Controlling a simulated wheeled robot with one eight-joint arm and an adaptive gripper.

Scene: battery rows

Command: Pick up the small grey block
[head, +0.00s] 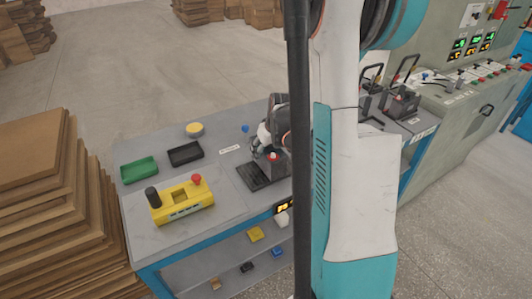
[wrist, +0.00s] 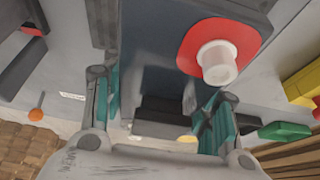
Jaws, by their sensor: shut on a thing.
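The small grey block (wrist: 150,55) has a red disc with a white knob on it and fills the upper middle of the wrist view. My gripper (wrist: 160,108) has its teal-padded fingers on either side of the block, shut on it. In the head view my gripper (head: 268,143) points down at the block (head: 277,170), over or at the back of a black ribbed mat (head: 256,182). My arm hides part of this area. I cannot tell whether the block touches the mat.
On the grey bench stand a yellow control box (head: 182,203) with a red button, a green tray (head: 139,169), a black tray (head: 185,153) and a yellow round piece (head: 194,130). Black-handled fixtures (head: 400,103) stand at right. Cardboard stacks (head: 40,200) flank the bench at left.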

